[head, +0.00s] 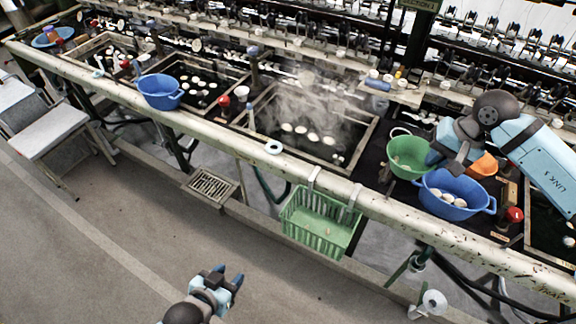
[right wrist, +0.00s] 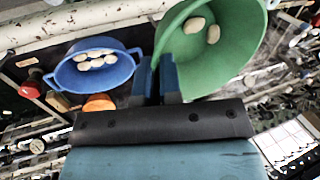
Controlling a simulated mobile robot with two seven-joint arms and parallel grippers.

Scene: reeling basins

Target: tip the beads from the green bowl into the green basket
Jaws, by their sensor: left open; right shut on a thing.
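The green bowl (head: 405,158) is at the right part of the bench in the head view, beside a blue colander. My right gripper (head: 433,157) is shut on the bowl's rim at its right side. My left gripper (head: 228,278) is open and empty over the floor.
A blue colander (head: 450,190) with pale beads and an orange bowl (head: 484,165) stand close to the green bowl. A steaming basin (head: 330,155) lies to its left. A white ring (head: 274,147) lies on the front rail. Another blue colander (head: 160,92) is further left.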

